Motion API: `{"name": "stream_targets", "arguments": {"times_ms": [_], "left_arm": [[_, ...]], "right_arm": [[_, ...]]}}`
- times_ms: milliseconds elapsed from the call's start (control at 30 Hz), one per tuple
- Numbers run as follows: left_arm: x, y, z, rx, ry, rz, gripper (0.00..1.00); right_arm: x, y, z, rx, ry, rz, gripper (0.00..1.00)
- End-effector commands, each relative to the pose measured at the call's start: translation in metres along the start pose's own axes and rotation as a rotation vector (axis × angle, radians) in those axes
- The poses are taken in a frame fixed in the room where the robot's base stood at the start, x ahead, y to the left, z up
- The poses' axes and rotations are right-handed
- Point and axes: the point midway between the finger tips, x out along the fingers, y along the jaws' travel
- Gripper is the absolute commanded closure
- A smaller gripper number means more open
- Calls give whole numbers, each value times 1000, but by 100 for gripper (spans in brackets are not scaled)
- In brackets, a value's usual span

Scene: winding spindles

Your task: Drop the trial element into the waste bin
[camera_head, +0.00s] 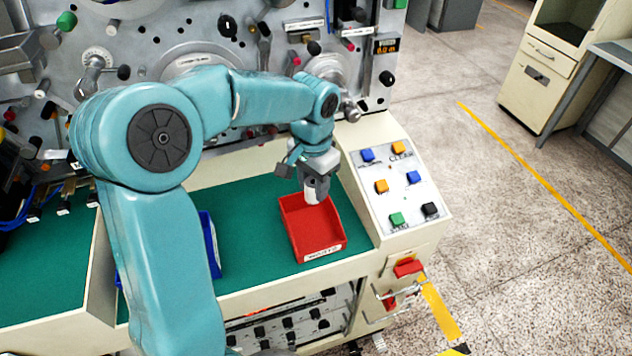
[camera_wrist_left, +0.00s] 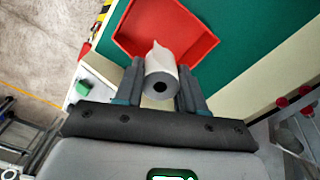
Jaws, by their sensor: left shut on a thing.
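The trial element (camera_wrist_left: 161,72) is a small white roll with a dark hole in its end. My left gripper (camera_wrist_left: 160,88) is shut on it, with one finger on each side. In the head view the roll (camera_head: 314,194) hangs below my left gripper (camera_head: 316,183), over the back part of a red bin (camera_head: 322,243). The red bin has a white label on its front and looks empty where its inside shows. In the wrist view the red bin (camera_wrist_left: 205,48) lies beyond the roll. I cannot tell the exact height of the roll above the bin. My right gripper is not in view.
The red bin stands on a green work surface (camera_head: 262,264). A blue bin (camera_head: 211,245) is partly hidden behind my left arm. A panel of coloured buttons (camera_head: 396,190) is to the right. The machine face (camera_head: 180,40) with knobs and spindles rises behind.

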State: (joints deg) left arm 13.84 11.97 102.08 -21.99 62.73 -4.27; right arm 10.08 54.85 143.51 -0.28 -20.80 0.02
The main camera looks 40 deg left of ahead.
Motion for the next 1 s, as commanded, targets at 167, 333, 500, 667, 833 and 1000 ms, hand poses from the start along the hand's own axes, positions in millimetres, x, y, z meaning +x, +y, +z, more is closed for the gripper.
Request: {"name": "stream_targets", "arguments": {"times_ms": [167,333,500,667,833,1000], "left_arm": [[7,-1,3,-1,-1,0,92],[19,-2,4,-1,-1,0,92],[35,-2,3,-1,-1,0,92],[49,-1,2,-1,-1,0,92],[64,-1,1,-1,-1,0,92],[79,0,0,-1,-2,0,92]], "right_arm": [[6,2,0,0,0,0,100],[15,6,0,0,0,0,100],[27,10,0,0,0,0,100],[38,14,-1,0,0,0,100],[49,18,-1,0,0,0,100],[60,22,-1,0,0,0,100]]}}
